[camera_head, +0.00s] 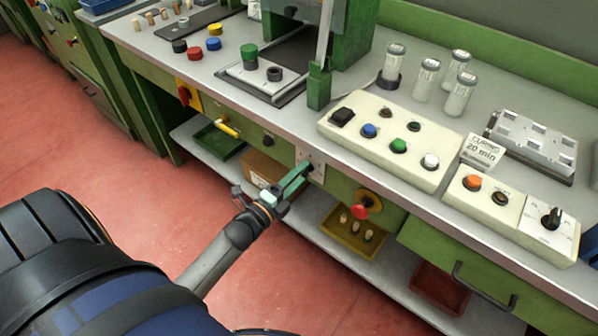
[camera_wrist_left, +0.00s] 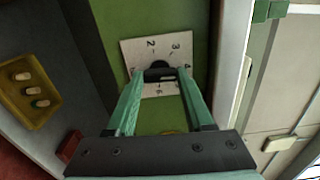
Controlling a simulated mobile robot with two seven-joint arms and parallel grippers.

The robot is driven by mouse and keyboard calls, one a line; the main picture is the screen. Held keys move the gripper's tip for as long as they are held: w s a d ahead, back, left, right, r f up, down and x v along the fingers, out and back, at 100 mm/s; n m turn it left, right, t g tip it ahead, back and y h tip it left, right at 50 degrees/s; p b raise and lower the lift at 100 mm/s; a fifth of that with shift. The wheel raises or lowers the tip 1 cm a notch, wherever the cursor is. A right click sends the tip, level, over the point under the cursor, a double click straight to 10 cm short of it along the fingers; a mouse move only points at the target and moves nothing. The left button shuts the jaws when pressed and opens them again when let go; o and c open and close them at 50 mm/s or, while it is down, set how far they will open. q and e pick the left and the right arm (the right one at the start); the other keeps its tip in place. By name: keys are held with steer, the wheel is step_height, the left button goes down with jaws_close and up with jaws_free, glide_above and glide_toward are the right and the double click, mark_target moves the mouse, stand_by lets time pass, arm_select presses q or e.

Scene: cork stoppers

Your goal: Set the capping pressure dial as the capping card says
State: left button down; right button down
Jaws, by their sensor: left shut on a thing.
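A white numbered dial plate (camera_head: 316,161) is on the green front of the bench, below the worktop edge. In the left wrist view the plate (camera_wrist_left: 138,52) shows figures including 2, 3, 4 and 6 around a dark knob (camera_wrist_left: 158,66). My left gripper (camera_head: 303,174), with green fingers, reaches the plate from the lower left. In the left wrist view its fingertips (camera_wrist_left: 158,75) are shut on the knob, one on each side. The knob's pointer is hidden, so its setting cannot be read. I cannot make out a capping card. My right gripper is not in view.
On the worktop stand a button panel (camera_head: 385,145), a card reading "CURING 20 min" (camera_head: 482,152) and a second dial (camera_head: 550,217). A red knob (camera_head: 361,211) projects right of my gripper. A yellow tray (camera_head: 345,246) with corks sits below.

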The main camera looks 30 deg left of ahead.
arm_select(q)
steer(key=n+p, duration=0.3)
steer(key=n, duration=0.7)
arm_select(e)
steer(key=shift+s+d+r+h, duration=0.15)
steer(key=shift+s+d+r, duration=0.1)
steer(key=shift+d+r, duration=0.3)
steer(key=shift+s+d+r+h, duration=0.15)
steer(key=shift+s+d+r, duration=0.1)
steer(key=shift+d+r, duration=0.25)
arm_select(q)
steer(key=shift+n+p, duration=0.3)
steer(key=shift+c, duration=1.4)
jaws_free()
steer(key=s+a, duration=0.1)
steer(key=s, duration=1.1)
steer(key=shift+s, duration=0.25)
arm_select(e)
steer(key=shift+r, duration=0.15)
